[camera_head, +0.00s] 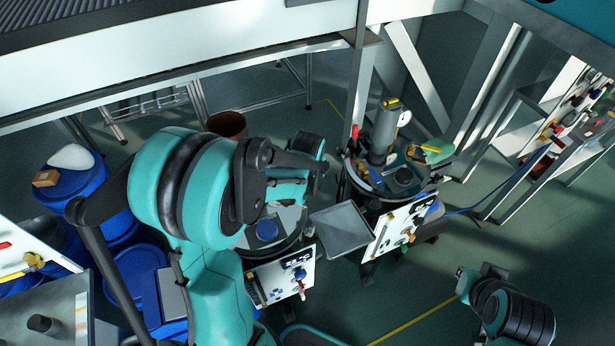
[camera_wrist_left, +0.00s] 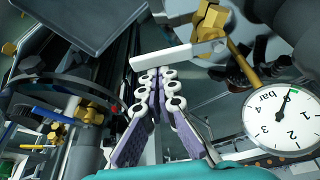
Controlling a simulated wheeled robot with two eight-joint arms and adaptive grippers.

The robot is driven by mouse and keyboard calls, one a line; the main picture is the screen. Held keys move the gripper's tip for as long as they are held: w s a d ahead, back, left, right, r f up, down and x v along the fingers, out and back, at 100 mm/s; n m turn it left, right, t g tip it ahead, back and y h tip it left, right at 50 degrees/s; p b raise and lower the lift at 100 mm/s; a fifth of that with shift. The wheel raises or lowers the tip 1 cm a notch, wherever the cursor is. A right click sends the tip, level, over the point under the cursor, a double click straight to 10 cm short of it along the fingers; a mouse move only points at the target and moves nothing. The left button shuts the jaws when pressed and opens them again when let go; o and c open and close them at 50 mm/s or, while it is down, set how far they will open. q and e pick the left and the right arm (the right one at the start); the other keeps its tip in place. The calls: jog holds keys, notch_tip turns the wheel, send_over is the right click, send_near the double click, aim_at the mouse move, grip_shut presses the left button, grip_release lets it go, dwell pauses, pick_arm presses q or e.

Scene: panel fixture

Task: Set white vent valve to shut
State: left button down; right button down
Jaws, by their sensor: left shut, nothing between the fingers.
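In the left wrist view, a white lever handle (camera_wrist_left: 163,57) sticks out to the left from a brass valve body (camera_wrist_left: 209,20). It lies nearly level across the picture. My left gripper (camera_wrist_left: 160,78) is shut and empty, its fingertips close to the underside of the lever in the picture. I cannot tell whether they touch it. In the head view my left arm reaches over the left drum station; its fingers and the white valve cannot be made out there.
A round pressure gauge (camera_wrist_left: 285,118) marked in bar is right of the fingers in the wrist view. A red-handled fitting (camera_wrist_left: 113,108) and brass fittings (camera_wrist_left: 55,134) are at left. A grey tray (camera_head: 343,229) sits between the two drum stations. Blue drums (camera_head: 75,187) stand at left.

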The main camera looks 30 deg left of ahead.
pick_arm(q)
jog(key=shift+s+d+m, duration=0.15)
jog(key=shift+s+m, duration=0.1)
jog(key=shift+m, duration=0.15)
jog(key=shift+s+d, duration=0.3)
jog(key=shift+s, duration=0.35)
pick_arm(e)
jog(key=shift+f, duration=0.15)
pick_arm(q)
jog(key=shift+s, duration=0.15)
